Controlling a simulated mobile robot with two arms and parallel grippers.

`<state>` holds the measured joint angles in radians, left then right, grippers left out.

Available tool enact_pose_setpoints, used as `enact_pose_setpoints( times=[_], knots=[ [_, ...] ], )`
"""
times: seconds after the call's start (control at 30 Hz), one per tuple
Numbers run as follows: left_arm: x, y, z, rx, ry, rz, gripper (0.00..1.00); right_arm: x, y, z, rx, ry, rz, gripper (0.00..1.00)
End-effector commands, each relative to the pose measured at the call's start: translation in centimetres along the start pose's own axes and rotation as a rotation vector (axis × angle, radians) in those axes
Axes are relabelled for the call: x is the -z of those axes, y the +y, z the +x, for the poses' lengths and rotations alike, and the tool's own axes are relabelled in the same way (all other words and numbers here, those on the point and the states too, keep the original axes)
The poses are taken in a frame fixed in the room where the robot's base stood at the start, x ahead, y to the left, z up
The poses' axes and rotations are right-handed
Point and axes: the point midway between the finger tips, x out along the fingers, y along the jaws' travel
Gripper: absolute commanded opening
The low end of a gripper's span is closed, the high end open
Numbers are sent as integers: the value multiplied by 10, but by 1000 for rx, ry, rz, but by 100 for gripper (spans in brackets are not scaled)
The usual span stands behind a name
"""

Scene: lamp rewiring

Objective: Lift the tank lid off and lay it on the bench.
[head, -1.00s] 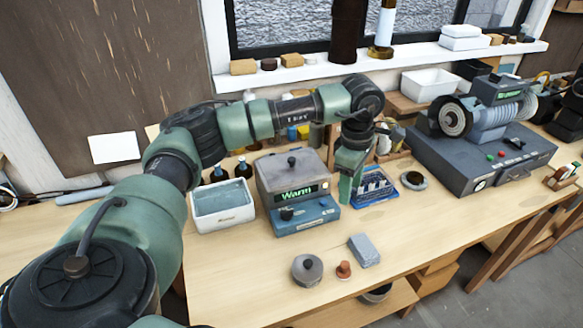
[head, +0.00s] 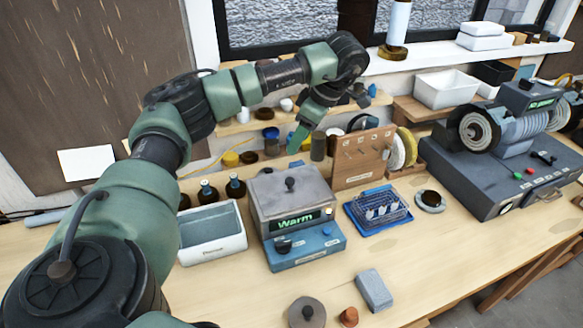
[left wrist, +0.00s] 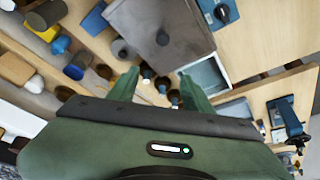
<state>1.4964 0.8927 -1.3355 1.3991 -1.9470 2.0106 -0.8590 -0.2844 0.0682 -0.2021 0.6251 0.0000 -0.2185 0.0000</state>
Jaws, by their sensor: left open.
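The tank (head: 292,226) is a grey box on a blue base with a green "Warm" display, standing on the wooden bench (head: 430,248). Its grey lid (head: 265,187) lies on top, with a dark knob (head: 290,184) in the middle. My left gripper (head: 300,139) is raised behind the tank in the head view, apart from the lid. In the left wrist view its green fingers (left wrist: 160,88) are spread and empty, with the lid (left wrist: 180,15) and its knob (left wrist: 162,38) beyond the tips. My right gripper is not in view.
A white tray (head: 212,247) and dark bottles (head: 235,187) stand left of the tank. A blue rack (head: 378,209) and a pegboard (head: 362,157) are to its right. A grey block (head: 374,289) and a round weight (head: 306,312) lie in front. Bench space right of the block is clear.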

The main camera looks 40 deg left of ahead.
Motion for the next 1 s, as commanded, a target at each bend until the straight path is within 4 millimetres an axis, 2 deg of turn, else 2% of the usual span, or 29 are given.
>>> enact_pose_setpoints(
  times=[0.03, 0.1, 0.33, 0.5, 0.67, 0.87, 1.0],
  knots=[
    [-5, 0, 12, -1, -1, 1, 50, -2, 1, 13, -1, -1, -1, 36],
    [-9, 0, 21, -1, -1, 1, 50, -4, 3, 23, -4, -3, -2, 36],
    [-22, 0, 50, -1, -1, 1, 50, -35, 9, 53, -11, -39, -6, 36],
    [-27, 0, 64, -1, -2, 1, 50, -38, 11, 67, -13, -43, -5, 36],
    [-26, 0, 73, 2, 0, 1, 50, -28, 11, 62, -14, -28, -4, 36],
    [-28, -1, 94, 3, 0, 1, 50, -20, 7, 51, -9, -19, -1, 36],
    [-32, -1, 113, 4, 1, 1, 50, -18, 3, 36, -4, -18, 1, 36]
  ],
)
